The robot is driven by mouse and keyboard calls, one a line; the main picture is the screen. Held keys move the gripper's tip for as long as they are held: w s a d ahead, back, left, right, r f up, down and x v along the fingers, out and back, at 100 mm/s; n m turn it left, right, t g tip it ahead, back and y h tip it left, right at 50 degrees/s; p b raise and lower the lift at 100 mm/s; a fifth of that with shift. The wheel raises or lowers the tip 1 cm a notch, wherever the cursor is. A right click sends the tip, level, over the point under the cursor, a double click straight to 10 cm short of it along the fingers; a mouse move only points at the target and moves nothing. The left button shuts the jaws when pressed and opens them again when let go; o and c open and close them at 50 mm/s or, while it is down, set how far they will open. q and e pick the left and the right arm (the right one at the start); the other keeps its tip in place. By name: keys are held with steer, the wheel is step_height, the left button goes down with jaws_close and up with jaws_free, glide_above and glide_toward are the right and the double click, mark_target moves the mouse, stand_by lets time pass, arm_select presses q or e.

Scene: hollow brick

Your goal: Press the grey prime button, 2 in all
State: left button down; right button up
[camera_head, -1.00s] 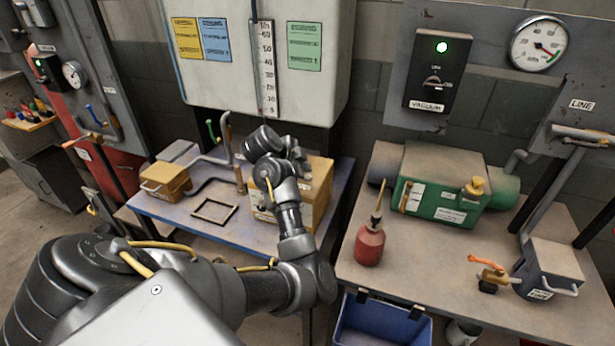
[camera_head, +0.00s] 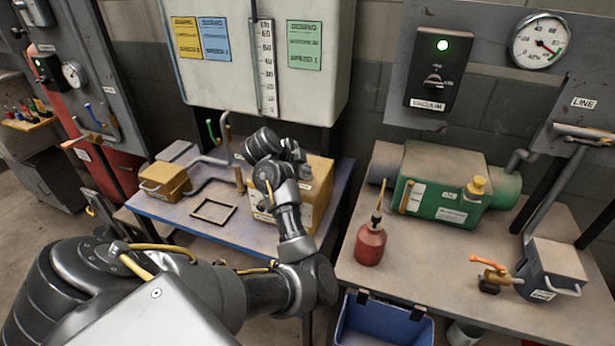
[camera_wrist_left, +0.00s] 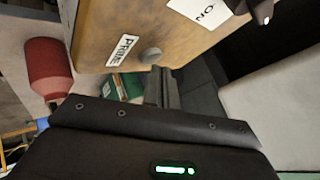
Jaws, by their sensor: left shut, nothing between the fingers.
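The grey prime button (camera_wrist_left: 150,56) is a round knob on the ochre box (camera_wrist_left: 110,30), beside the PRIME label (camera_wrist_left: 122,50) in the left wrist view. My left gripper (camera_wrist_left: 159,72) is shut and empty, its fingertips close to the button at its lower right in that view. I cannot tell whether they touch it. In the head view the ochre box (camera_head: 320,180) stands on the blue table, partly behind my left arm. The fingers and the button cannot be made out there. My right gripper is not in view.
A white tank (camera_head: 300,90) with a scale hangs above the table. A thin square frame (camera_head: 213,212) and a smaller ochre box (camera_head: 165,182) lie to the left. On the right bench are a red oil can (camera_head: 370,243) and a green pump (camera_head: 445,190).

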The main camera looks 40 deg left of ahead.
arm_select(q)
steer(key=shift+f+b, duration=0.45)
steer(key=shift+f, duration=0.05)
steer(key=shift+r, duration=0.1)
stand_by(0.5)
steer(key=shift+r+p, duration=0.6)
steer(key=shift+r, duration=0.2)
step_height(320, 180, up, 5)
steer(key=p, duration=0.3)
steer(key=shift+p, duration=0.35)
steer(key=shift+f, duration=0.1)
stand_by(2.1)
